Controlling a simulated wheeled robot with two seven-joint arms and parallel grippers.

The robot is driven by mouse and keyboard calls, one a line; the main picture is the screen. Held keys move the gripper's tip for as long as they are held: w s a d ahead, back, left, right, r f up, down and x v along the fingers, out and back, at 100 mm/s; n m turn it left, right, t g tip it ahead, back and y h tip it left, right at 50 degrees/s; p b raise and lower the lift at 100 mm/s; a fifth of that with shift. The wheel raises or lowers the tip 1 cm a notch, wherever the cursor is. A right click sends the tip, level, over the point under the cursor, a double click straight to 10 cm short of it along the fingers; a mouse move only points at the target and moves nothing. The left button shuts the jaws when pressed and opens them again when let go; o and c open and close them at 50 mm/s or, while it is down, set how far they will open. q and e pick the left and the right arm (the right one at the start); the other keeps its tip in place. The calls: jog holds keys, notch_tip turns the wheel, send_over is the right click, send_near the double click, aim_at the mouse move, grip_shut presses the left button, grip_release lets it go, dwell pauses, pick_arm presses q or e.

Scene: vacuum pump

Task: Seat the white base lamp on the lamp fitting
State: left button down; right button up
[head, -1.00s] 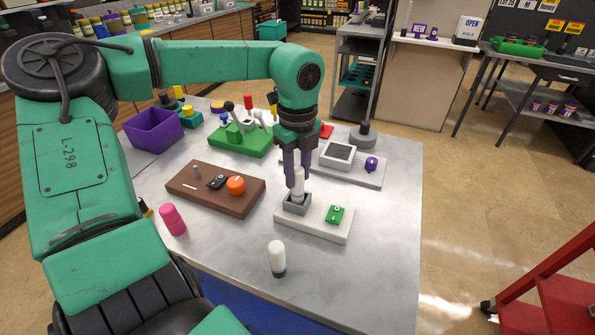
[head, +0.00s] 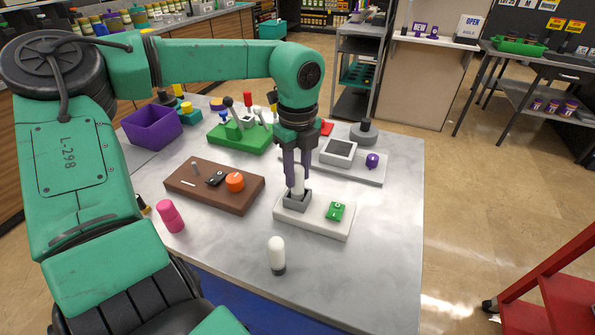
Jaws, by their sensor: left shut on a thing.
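My left gripper (head: 297,177) points straight down and is shut on a white lamp (head: 298,184). The lamp stands upright at the grey square lamp fitting (head: 293,203), on the left end of a white board (head: 315,219). The lamp's lower end is at the fitting's opening and its base is hidden, so I cannot tell how deep it sits. A second white lamp with a dark grey base (head: 277,257) stands upright near the table's front edge. My right gripper is not in view.
A green switch (head: 336,211) sits on the same board. A brown board with an orange knob (head: 235,182) lies to the left, and a pink cylinder (head: 170,216) in front of it. A purple bin (head: 152,127) stands back left. The table's front right is clear.

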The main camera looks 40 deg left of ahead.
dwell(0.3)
pick_arm(q)
jog(key=shift+f+b, duration=0.25)
jog(key=shift+b, duration=0.2)
jog(key=shift+c, duration=2.3)
grip_release()
jog(key=shift+r+p, duration=2.9)
jog(key=shift+r, duration=1.65)
